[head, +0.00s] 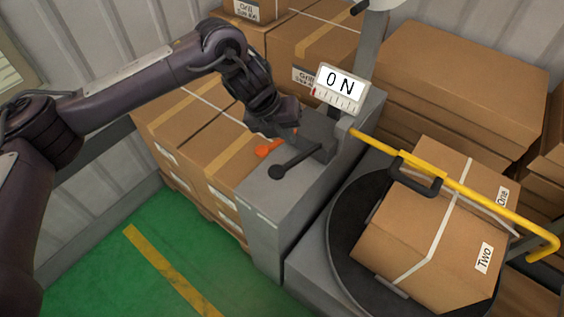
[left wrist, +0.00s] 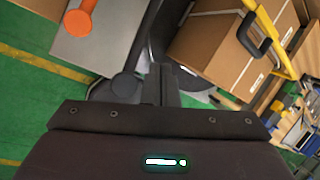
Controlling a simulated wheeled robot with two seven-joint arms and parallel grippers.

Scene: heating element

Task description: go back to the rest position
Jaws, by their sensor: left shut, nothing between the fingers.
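My left gripper (head: 284,130) comes in from the upper left and hangs over the grey machine cabinet (head: 290,205). Its fingers are closed together with nothing between them, as the left wrist view shows (left wrist: 165,85). An orange handle (head: 268,148) is just below and left of the gripper; it also shows in the left wrist view (left wrist: 78,22). A dark lever with a round knob (head: 277,171) sticks out from the cabinet near the gripper. My right gripper is not in view.
A strapped carton (head: 437,225) sits on a round dark turntable (head: 345,215) behind a yellow bar (head: 470,190). Stacked cartons (head: 205,135) stand left of the cabinet, under my left arm. More cartons (head: 460,75) stand behind.

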